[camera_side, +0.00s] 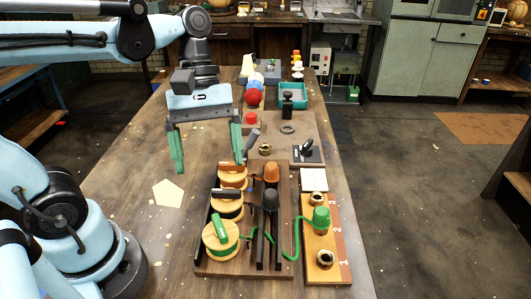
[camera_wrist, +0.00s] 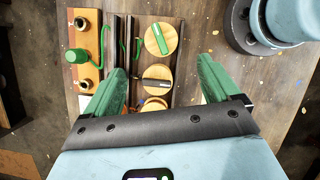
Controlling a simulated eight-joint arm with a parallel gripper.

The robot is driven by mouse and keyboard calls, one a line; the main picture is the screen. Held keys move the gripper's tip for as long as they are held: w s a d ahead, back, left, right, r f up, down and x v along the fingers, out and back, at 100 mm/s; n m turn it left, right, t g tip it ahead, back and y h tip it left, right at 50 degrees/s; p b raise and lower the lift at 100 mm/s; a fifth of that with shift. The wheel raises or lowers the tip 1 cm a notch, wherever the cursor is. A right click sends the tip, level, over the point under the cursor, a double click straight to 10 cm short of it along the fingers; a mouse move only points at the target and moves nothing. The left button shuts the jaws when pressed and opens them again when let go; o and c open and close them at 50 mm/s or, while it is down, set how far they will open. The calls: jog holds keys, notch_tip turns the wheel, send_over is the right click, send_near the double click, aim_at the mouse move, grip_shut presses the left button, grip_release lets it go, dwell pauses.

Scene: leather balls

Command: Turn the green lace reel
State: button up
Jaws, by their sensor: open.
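The green lace reel (camera_side: 222,250) is a round wooden spool with a green handle bar on top. It lies at the near left of a dark wooden board. In the wrist view the reel (camera_wrist: 170,34) is at the top, beyond my fingertips. Its green lace (camera_side: 284,252) runs right to a green cap (camera_side: 321,216) on the numbered strip; the cap also shows in the wrist view (camera_wrist: 75,56). My gripper (camera_side: 208,164) is open and empty, pointing down above the table behind the reel. Its green fingers (camera_wrist: 160,66) are apart from the reel.
Two more reels, the black-handled (camera_side: 228,210) and the brown-handled (camera_side: 232,180), stand in line behind the green one. The table's left side is mostly clear, with a pale pentagonal patch (camera_side: 168,193).

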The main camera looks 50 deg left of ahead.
aim_at(219, 224)
jog(key=shift+r, duration=0.15)
jog(key=shift+a, duration=0.1)
jog(key=shift+c, duration=1.2)
jog(key=shift+s+a+n+t, duration=0.15)
jog(key=shift+s+n+t, duration=0.3)
jog(key=shift+n, duration=0.75)
jog(key=c, duration=0.7)
jog(key=shift+o, duration=0.2)
jog(key=x, duration=1.2)
jog(key=shift+s, duration=0.1)
jog(key=shift+c, duration=0.3)
grip_shut()
